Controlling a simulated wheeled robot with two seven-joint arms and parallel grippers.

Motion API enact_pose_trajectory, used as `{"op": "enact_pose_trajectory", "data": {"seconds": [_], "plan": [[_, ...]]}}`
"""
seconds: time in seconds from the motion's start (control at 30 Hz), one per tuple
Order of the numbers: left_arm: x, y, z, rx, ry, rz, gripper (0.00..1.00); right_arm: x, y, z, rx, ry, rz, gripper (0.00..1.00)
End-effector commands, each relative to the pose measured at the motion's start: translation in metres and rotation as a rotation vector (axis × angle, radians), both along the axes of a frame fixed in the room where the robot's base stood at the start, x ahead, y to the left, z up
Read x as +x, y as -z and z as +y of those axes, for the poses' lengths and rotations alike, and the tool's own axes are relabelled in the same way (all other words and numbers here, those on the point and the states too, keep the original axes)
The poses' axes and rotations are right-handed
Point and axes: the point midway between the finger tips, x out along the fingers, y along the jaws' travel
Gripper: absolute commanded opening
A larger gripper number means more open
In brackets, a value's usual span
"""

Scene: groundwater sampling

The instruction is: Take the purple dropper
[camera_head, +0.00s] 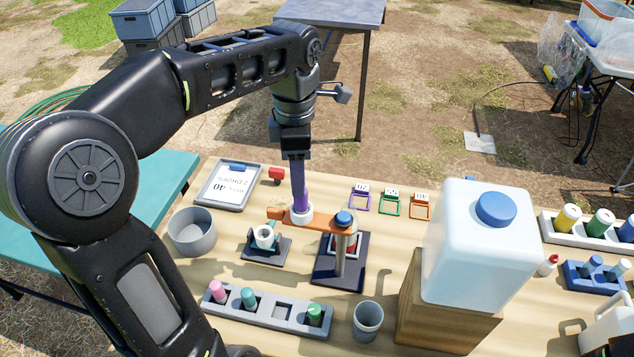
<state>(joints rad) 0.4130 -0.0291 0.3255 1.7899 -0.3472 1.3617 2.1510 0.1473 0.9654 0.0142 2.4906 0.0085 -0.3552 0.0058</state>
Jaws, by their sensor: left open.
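The purple dropper (299,183) stands upright, its lower end at a white ring on an orange arm (328,222). My left gripper (296,150) points down from above and is open. Its fingers are at the top of the dropper and hide its upper end; whether they touch it I cannot tell. My right gripper is not in view.
A grey bowl (192,233) and a clipboard (228,187) lie left. A grey rack (265,308) with coloured-cap vials and a grey cup (367,320) are in front. A large white container (480,245) on a wooden block (440,318) stands right. Small coloured frames (390,204) lie behind.

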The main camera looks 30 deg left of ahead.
Motion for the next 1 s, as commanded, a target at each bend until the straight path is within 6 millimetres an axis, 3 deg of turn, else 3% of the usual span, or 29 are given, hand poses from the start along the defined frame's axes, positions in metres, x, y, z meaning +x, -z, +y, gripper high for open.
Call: {"op": "enact_pose_trajectory", "data": {"seconds": [0.43,0.7,1.0], "plan": [[0.0,0.001,0.0,0.001,0.0,-0.001,0.51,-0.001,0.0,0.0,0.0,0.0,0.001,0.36],[0.0,0.024,0.0,0.0,0.0,0.0,0.51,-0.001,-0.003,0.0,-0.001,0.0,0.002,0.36],[0.0,0.026,0.0,0.0,0.0,-0.001,0.51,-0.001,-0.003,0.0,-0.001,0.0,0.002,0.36]]}}
